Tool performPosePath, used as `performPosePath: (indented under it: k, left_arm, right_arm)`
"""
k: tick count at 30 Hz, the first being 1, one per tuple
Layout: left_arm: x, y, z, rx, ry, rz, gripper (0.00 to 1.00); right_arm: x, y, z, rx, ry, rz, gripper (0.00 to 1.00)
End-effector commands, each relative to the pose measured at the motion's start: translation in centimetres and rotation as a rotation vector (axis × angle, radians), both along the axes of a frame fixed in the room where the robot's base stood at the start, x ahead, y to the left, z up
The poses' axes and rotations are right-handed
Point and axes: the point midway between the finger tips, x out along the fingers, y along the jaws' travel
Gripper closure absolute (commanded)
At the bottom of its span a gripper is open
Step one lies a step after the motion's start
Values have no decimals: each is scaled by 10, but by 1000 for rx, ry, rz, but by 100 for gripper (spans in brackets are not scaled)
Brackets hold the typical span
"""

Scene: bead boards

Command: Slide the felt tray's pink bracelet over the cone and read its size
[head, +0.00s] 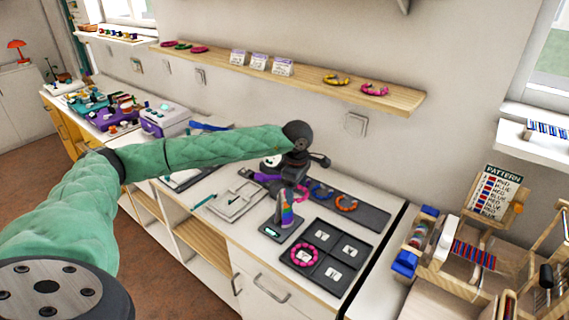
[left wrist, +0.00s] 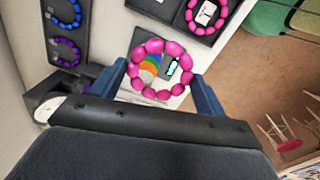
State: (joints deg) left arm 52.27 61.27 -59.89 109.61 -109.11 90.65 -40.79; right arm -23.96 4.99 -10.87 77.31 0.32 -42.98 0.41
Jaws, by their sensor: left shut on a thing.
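My left gripper (left wrist: 160,88) is shut on a pink beaded bracelet (left wrist: 160,44), held between its two blue fingers in the left wrist view. The rainbow cone (head: 287,214) stands upright on a dark base with a small display (head: 271,232). In the left wrist view the cone's coloured bands (left wrist: 150,69) show through the ring; I cannot tell whether its tip is inside. The display's reading is too small to read. The long dark felt tray (head: 375,216) lies behind the cone with a blue bracelet (head: 320,190) and an orange one (head: 347,204). My right gripper is out of view.
A black tray with compartments (head: 313,283) stands right of the cone, with another pink bracelet (head: 303,257) in it. A white shallow tray (head: 234,202) lies to the left. A wooden shelf (head: 300,82) runs along the wall above. Wooden looms (head: 475,254) crowd the right.

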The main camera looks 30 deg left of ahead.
Motion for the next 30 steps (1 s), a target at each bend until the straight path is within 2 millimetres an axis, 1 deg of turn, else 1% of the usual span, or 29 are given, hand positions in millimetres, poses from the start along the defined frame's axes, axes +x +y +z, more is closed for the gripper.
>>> performPosePath:
  k: [1, 3, 6, 9, 12, 17, 30]
  left_arm:
    - [4, 12, 13, -4, -6, 88, 52]
    - [8, 26, 23, -11, -12, 210, 52]
    - [12, 41, 33, -20, -18, 347, 52]
    - [15, 50, 41, -27, -22, 441, 52]
    - [16, 56, 44, -32, -26, 490, 52]
    - [17, 57, 39, -33, -26, 508, 52]
    - [16, 56, 6, -32, -26, 504, 52]
  right_arm:
    - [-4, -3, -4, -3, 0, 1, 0]
    - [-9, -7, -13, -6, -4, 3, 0]
    - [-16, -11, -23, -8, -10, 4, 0]
    - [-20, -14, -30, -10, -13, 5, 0]
    - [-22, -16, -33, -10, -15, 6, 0]
    - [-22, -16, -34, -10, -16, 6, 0]
    - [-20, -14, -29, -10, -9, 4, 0]
